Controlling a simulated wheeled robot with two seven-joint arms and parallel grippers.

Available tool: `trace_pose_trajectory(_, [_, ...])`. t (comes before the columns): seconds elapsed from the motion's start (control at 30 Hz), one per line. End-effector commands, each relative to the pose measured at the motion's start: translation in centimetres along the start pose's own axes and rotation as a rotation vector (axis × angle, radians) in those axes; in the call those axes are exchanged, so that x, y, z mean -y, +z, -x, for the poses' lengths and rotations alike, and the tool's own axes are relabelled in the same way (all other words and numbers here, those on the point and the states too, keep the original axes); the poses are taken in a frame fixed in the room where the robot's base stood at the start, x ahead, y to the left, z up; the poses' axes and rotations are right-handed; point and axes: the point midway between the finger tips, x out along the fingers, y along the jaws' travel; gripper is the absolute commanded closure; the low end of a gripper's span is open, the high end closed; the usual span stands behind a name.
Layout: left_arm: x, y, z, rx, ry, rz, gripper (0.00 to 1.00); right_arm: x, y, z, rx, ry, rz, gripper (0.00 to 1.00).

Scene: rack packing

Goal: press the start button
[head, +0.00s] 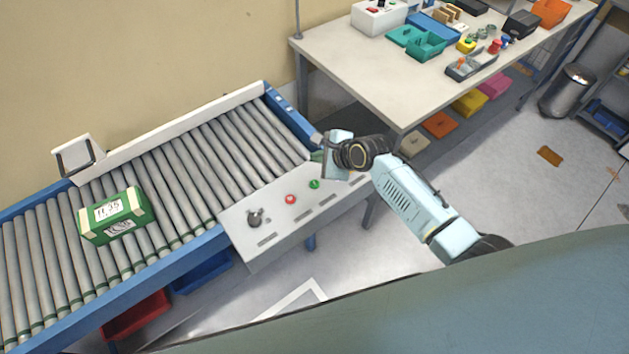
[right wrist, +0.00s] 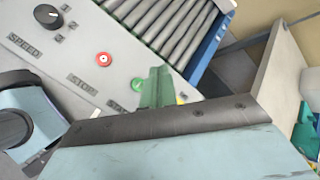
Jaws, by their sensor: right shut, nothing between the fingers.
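The control panel (head: 272,228) is a pale plate on the near side of the roller conveyor. The green start button (head: 314,184) is at its right part, with the red stop button (head: 290,199) to its left. In the right wrist view the green button (right wrist: 137,83) is partly covered by my green fingers, and its label is partly hidden. My right gripper (head: 317,156) is shut and empty, just beyond the green button in the head view. It also shows in the right wrist view (right wrist: 156,80). I cannot tell whether it touches the button. My left gripper is out of view.
A black speed knob (head: 255,217) is at the panel's left. A green box (head: 117,215) with white labels sits on the conveyor rollers (head: 190,160). A white table (head: 375,70) with bins and small items stands behind my right arm.

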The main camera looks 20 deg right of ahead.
Motion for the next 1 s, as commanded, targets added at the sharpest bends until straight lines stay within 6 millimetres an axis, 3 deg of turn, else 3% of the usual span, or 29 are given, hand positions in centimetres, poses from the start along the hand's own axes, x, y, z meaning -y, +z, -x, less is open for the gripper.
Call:
trace_pose_trajectory(0.33, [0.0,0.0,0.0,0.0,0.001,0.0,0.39,-0.2,-0.2,-0.3,-0.002,0.001,0.004,1.0])
trace_pose_trajectory(0.57, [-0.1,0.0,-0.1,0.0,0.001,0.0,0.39,-1.2,-1.3,-1.6,-0.004,0.001,0.004,1.0])
trace_pose_trajectory(1.0, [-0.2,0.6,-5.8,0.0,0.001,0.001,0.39,-3.9,-3.9,-5.2,-0.003,0.001,0.003,1.0])
